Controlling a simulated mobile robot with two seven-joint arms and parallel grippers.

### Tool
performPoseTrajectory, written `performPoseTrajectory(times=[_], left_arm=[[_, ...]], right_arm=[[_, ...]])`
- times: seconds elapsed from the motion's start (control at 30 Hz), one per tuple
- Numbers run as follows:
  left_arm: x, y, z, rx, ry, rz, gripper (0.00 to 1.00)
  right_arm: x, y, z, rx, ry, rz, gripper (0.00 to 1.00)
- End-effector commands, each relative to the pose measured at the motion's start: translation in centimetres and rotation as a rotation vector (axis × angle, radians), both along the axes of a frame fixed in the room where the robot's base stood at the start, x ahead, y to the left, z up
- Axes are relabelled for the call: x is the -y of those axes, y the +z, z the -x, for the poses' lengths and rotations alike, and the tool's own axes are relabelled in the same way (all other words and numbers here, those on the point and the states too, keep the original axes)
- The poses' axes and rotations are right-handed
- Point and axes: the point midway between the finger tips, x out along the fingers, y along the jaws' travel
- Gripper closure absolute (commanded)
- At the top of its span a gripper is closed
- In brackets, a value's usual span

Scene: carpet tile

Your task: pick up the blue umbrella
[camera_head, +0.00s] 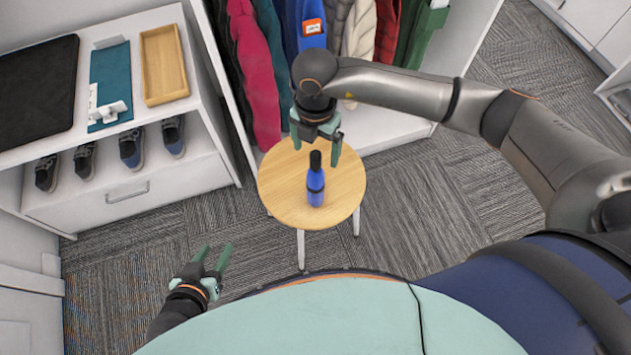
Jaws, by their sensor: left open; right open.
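The blue umbrella (315,187) is short and folded, with a black top. From this view I cannot tell whether a finger touches the umbrella's top. My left gripper (215,262) is open and empty, low at the lower left, over the carpet and apart from the table.
A shoe bench (107,203) stands at the left with a wooden tray (165,65), a teal folder (110,80) and a black mat (35,90) on top. Several coats, including a red one (255,75), hang behind the table. Carpet right of the table is clear.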

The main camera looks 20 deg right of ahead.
Motion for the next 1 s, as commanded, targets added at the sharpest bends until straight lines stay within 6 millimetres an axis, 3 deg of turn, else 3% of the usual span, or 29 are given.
performPoseTrajectory(times=[0.1, 0.33, 0.6, 0.9, 1.0], left_arm=[[-0.1, -0.3, 0.0, 0.0, 0.001, -0.001, 0.5], [-0.1, -0.5, 0.0, 0.0, 0.001, -0.001, 0.5], [-0.1, -1.1, 0.0, 0.001, 0.002, -0.002, 0.5], [-0.2, -1.0, 0.0, 0.002, 0.002, -0.003, 0.5], [-0.2, -1.0, 0.1, 0.001, 0.003, -0.002, 0.5]], right_arm=[[0.0, -2.0, 0.1, -0.003, 0.002, -0.001, 0.07], [-0.1, -3.7, 0.1, -0.003, 0.002, -0.004, 0.07], [-0.1, -7.6, 0.1, -0.003, 0.003, -0.004, 0.07], [-0.1, -8.1, 0.0, -0.002, 0.004, -0.005, 0.07], [-0.1, -8.0, 0.0, -0.002, 0.004, -0.005, 0.17]])
